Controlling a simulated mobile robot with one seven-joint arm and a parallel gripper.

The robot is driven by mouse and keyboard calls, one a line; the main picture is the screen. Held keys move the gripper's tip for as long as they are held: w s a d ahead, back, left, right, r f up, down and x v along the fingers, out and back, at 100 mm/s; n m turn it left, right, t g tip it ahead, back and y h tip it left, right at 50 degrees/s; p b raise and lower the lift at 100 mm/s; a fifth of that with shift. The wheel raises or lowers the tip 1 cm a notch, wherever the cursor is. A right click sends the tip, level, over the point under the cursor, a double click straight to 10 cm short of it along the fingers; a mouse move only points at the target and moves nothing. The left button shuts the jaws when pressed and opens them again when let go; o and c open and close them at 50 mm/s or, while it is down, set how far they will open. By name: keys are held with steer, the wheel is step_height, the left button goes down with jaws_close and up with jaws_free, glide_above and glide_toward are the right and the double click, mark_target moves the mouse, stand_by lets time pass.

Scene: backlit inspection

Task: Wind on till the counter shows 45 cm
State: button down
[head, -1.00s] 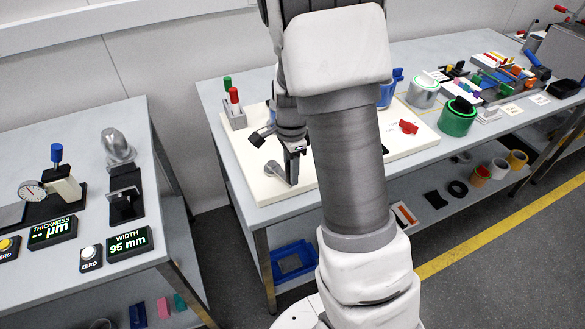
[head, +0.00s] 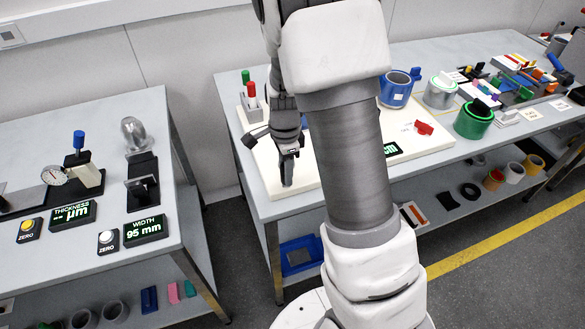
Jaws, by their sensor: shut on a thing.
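The counter (head: 391,149) is a small dark display on the white board (head: 410,162). Only its green "cm" end shows; my arm hides the number. My gripper (head: 287,170) is low over the board's front left part. It is shut on a small grey upright piece (head: 287,183), which looks like a crank handle. The rest of the crank is hidden behind my gripper. A blue reel (head: 397,93) stands at the back of the board, partly behind my arm.
A rack (head: 251,112) with a green and a red-topped tool stands behind my gripper. A red piece (head: 424,128) lies at the board's right. A gauge table (head: 185,215) is at the left.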

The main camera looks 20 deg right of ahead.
steer(key=shift+w+a+r, duration=0.1)
steer(key=shift+w+a, duration=0.5)
steer(key=shift+a, duration=0.05)
steer(key=shift+w+a+p, duration=0.65)
steer(key=shift+w+a, duration=0.45)
steer(key=shift+w, duration=0.05)
steer(key=shift+w+a+p, duration=0.2)
steer(key=shift+w+a, duration=0.1)
steer(key=shift+w, duration=0.45)
steer(key=shift+w+a+p, duration=0.2)
steer(key=shift+w+a, duration=0.05)
steer(key=shift+w, duration=0.5)
